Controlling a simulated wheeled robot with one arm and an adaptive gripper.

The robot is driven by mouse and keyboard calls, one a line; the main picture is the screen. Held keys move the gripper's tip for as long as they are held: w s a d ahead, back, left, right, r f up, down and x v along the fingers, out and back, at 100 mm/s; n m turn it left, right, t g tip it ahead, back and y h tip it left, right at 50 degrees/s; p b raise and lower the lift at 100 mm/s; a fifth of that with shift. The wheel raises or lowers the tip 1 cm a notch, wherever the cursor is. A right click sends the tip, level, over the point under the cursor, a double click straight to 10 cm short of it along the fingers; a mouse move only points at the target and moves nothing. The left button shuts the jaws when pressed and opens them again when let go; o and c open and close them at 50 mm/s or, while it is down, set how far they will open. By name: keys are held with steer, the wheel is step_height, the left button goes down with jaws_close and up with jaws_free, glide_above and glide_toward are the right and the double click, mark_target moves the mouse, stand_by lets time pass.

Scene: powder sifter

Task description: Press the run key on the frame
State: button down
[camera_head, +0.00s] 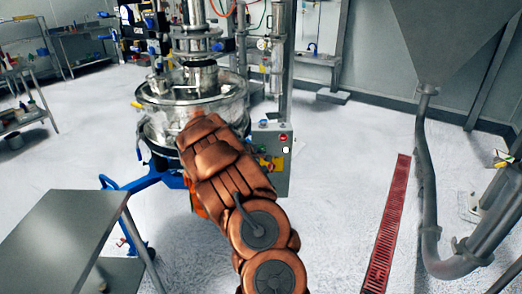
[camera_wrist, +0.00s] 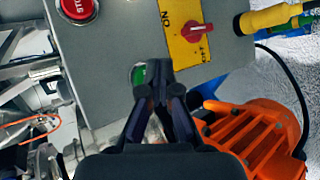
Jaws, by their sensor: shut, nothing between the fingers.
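The grey control box (camera_wrist: 115,45) fills the upper part of the wrist view. It carries a green button (camera_wrist: 138,75), probably the run key, partly hidden behind my gripper. A red stop button (camera_wrist: 77,8) is at its upper left and a red rotary switch (camera_wrist: 197,32) sits on a yellow plate. My gripper (camera_wrist: 157,66) is shut and empty, its fingertips in front of the box just right of the green button. I cannot tell whether they touch it. In the head view the box (camera_head: 277,180) is partly behind my arm, and my gripper is hidden.
The steel sifter bowl (camera_head: 190,97) stands on a blue frame (camera_head: 150,178). In the wrist view an orange ribbed housing (camera_wrist: 265,135) lies right of my gripper, with a yellow connector (camera_wrist: 268,18) above. A grey table (camera_head: 65,235) is at lower left.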

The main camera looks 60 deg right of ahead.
steer(key=shift+w+d, duration=0.1)
steer(key=shift+d, duration=0.05)
steer(key=shift+w+d, duration=0.2)
stand_by(0.3)
steer(key=shift+w+d, duration=0.2)
steer(key=shift+d, duration=0.15)
stand_by(0.9)
steer(key=shift+a+b, duration=0.15)
steer(key=shift+b, duration=0.35)
steer(key=shift+s+a+b, duration=0.45)
steer(key=shift+a+b, duration=0.1)
steer(key=shift+b, duration=0.15)
steer(key=shift+f, duration=0.1)
